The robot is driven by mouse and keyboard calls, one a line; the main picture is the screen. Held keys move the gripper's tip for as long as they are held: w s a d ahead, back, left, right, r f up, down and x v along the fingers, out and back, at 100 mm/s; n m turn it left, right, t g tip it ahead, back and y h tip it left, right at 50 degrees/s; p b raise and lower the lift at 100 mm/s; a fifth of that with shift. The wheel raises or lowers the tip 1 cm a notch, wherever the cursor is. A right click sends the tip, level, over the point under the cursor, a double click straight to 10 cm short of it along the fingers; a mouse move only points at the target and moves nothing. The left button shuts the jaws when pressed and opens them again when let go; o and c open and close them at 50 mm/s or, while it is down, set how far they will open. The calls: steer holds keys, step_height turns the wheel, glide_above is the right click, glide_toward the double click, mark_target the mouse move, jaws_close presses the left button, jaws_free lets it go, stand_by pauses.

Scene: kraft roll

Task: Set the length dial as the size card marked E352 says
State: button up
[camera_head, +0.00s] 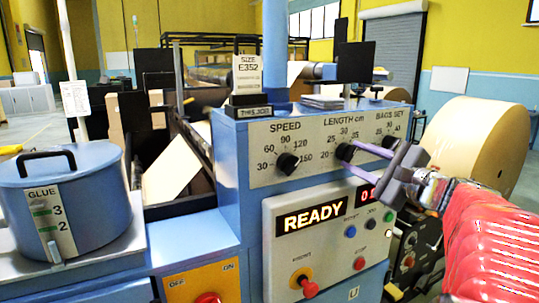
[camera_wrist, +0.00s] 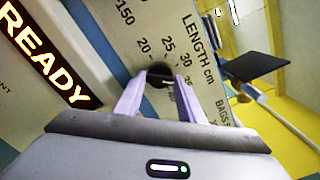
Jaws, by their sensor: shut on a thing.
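The length dial (camera_head: 344,152) is a black knob on the pale upper panel of the blue machine, under the label LENGTH cm with marks including 20, 25, 30 and 35. My gripper (camera_head: 352,147) has its two lilac fingers shut on this knob. In the wrist view the knob (camera_wrist: 160,76) sits between the fingertips (camera_wrist: 160,88), and its pointer is too hidden to read. The size card (camera_head: 247,72) stands on top of the machine and reads SIZE E352; its smaller lines are too small to read.
The speed dial (camera_head: 287,163) is left of the length dial, and the bags dial (camera_head: 390,141) is close on its right. A lit READY display (camera_head: 314,215) and several buttons lie below. A glue pot (camera_head: 66,190) stands left, a kraft roll (camera_head: 476,140) right.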

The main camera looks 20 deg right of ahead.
steer(key=shift+f+m, duration=0.3)
steer(key=shift+m, duration=0.5)
steer(key=o, duration=1)
steer(key=shift+r, duration=0.15)
steer(key=shift+o, duration=0.2)
steer(key=s, duration=1.3)
steer(key=shift+s+d, duration=0.2)
steer(key=shift+s, duration=0.2)
